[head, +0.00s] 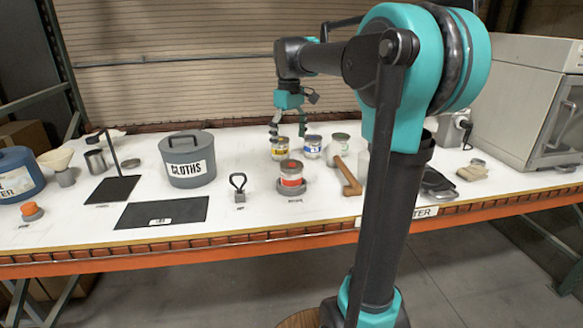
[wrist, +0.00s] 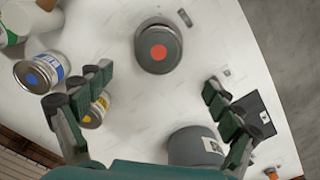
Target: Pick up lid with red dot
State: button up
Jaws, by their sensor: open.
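The lid with the red dot (wrist: 158,52) is a round grey disc seen from above, at the top middle of the wrist view. In the head view, it sits on top of the can with a red-and-white label (head: 291,178), which stands on a round dark base. My gripper (wrist: 160,98) is open and empty, its two fingers wide apart, with the lid beyond the fingertips. In the head view, my gripper (head: 287,133) hangs above the table behind the red-label can, near the yellow-label can (head: 279,154).
A blue-label can (head: 312,150) stands right of the yellow one. The grey CLOTHS pot (head: 187,172), a black mat (head: 130,216), a small looped weight (head: 239,188) and a wooden-handled tool (head: 347,177) surround the red-label can. White tabletop is bare between them.

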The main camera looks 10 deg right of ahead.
aim_at(291, 164)
jog(key=shift+d+f, duration=0.2)
jog(key=shift+f, duration=3.65)
jog(key=shift+c, duration=0.6)
jog(key=c, duration=0.7)
